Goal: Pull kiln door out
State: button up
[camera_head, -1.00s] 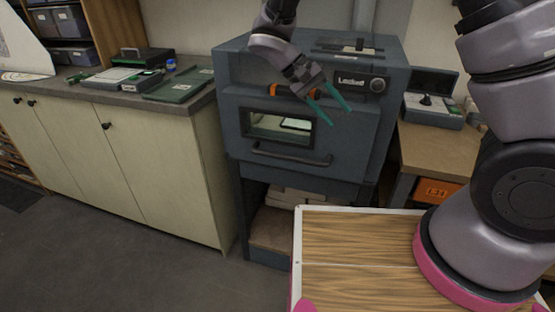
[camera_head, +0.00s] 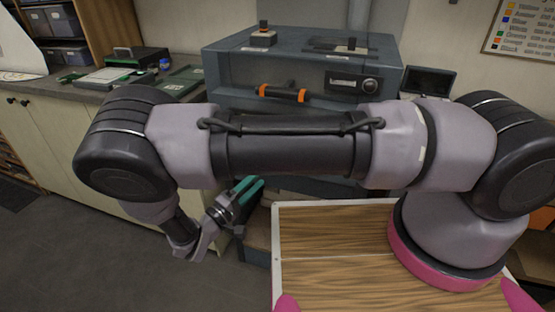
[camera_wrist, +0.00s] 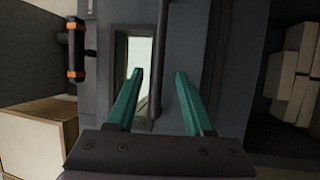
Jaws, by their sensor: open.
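The kiln (camera_head: 300,62) is a grey box at the back. Its door window and lower front are mostly hidden behind my arm in the head view. In the wrist view the kiln door (camera_wrist: 195,40) appears turned sideways, with a bright window (camera_wrist: 143,50) and a dark bar handle (camera_wrist: 161,60). My gripper (camera_wrist: 160,75) is open, with its teal fingers on either side of the bar handle in the picture. Whether they touch it cannot be told. In the head view my gripper (camera_head: 255,190) is low, in front of the kiln's left part.
A black and orange handle (camera_head: 283,93) is higher on the kiln front; it also shows in the wrist view (camera_wrist: 76,50). Pale blocks (camera_wrist: 292,75) lie in the space under the kiln. A cabinet counter (camera_head: 40,92) stands left. Open floor (camera_head: 110,265) lies front left.

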jog(key=x, duration=1)
jog(key=shift+w+d, duration=0.15)
jog(key=shift+c, duration=0.4)
grip_shut()
dwell(0.7)
